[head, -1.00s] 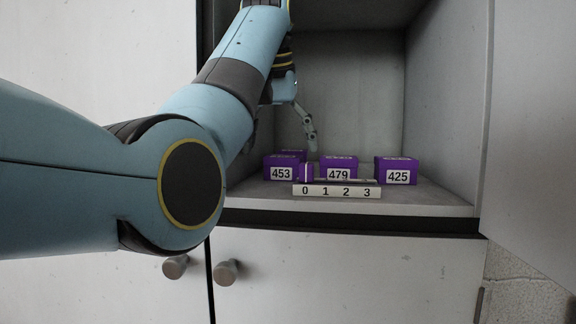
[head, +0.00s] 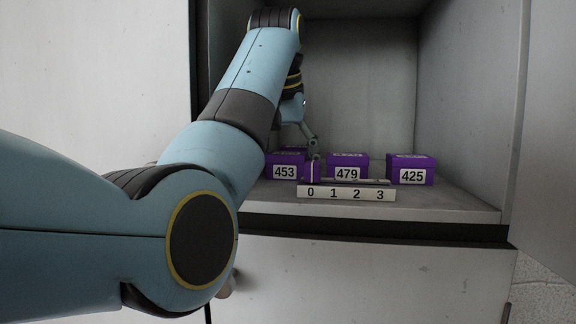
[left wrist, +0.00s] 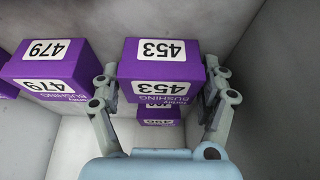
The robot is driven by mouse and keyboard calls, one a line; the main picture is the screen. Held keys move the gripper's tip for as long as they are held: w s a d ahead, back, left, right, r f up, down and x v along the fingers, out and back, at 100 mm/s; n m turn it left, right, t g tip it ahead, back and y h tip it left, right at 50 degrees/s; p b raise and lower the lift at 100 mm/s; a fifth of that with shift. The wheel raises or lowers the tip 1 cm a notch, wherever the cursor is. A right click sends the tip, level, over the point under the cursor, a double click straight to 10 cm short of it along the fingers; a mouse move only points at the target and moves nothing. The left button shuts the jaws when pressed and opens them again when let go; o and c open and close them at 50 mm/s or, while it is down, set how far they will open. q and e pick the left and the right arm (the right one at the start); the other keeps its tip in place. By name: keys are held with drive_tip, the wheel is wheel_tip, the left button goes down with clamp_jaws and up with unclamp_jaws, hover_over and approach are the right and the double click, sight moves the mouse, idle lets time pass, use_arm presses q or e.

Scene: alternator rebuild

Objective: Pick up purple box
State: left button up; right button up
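Several purple boxes with white number labels stand in the cabinet: box 453 (head: 285,172) at the left, box 479 (head: 348,174) in the middle, box 425 (head: 411,176) at the right. My left gripper (head: 309,150) reaches down at box 453. In the left wrist view, box 453 (left wrist: 160,60) lies between the spread fingers of my left gripper (left wrist: 160,92), one on each side; I cannot tell whether they touch it. Another purple box (left wrist: 160,112) is partly hidden beyond it. Box 479 (left wrist: 55,65) is beside the left finger. My right gripper is not in view.
The cabinet's right wall (head: 470,90) bounds the space. The shelf front (head: 440,208) is bare at the right.

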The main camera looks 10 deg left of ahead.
use_arm(q)
drive_tip(key=shift+w, duration=0.1)
drive_tip(key=shift+c, duration=1.1)
drive_tip(key=c, duration=0.6)
